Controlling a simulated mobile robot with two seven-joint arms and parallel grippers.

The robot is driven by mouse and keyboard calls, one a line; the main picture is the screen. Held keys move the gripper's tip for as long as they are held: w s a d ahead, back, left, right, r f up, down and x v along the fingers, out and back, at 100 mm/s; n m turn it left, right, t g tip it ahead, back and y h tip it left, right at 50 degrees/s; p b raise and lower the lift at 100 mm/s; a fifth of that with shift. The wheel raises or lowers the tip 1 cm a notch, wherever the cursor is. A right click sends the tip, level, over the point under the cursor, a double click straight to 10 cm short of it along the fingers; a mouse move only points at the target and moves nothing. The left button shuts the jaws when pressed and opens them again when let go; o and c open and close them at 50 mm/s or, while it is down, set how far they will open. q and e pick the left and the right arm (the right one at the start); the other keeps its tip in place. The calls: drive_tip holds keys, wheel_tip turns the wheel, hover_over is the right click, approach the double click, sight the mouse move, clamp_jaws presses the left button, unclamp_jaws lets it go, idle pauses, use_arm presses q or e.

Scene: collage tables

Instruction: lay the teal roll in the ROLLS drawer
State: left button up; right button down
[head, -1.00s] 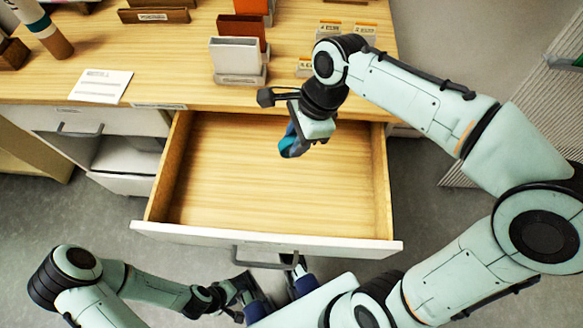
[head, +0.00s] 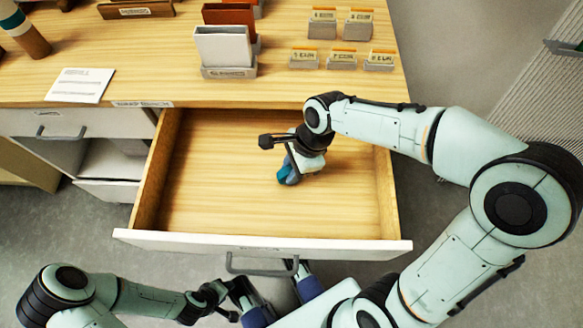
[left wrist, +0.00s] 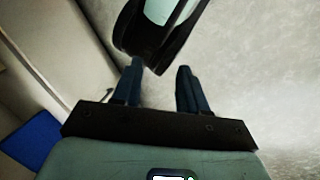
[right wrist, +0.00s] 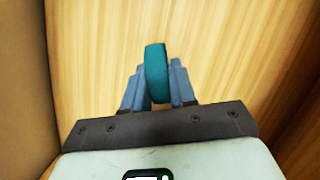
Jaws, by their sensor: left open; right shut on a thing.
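The teal roll (right wrist: 156,72) is pinched between the fingers of my right gripper (right wrist: 157,90) in the right wrist view, over bare wood. In the head view the teal roll (head: 284,173) shows just below my right gripper (head: 288,176). The gripper is over the open drawer (head: 200,240), within its walls. I cannot tell whether the roll touches the drawer floor. The drawer looks empty otherwise, and its front label is too small to read. My left gripper (head: 272,298) is open and empty in front of the drawer. Its fingers (left wrist: 158,90) also show apart in the left wrist view.
Another drawer front (head: 45,124) is at the left. The drawer's wooden side walls rise around the gripper.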

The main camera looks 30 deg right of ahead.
drive_tip(key=shift+f, duration=0.1)
drive_tip(key=c, duration=0.9)
unclamp_jaws()
use_arm(q)
drive_tip(key=s+d+r+g+p, duration=0.1)
drive_tip(key=s+r+p, duration=0.2)
drive_tip(key=s+r, duration=0.1)
drive_tip(key=shift+s+d+r+h+p, duration=0.2)
drive_tip(key=shift+d+h+p, duration=0.1)
drive_tip(key=shift+d+p, duration=0.1)
use_arm(e)
drive_tip(key=v, duration=1.2)
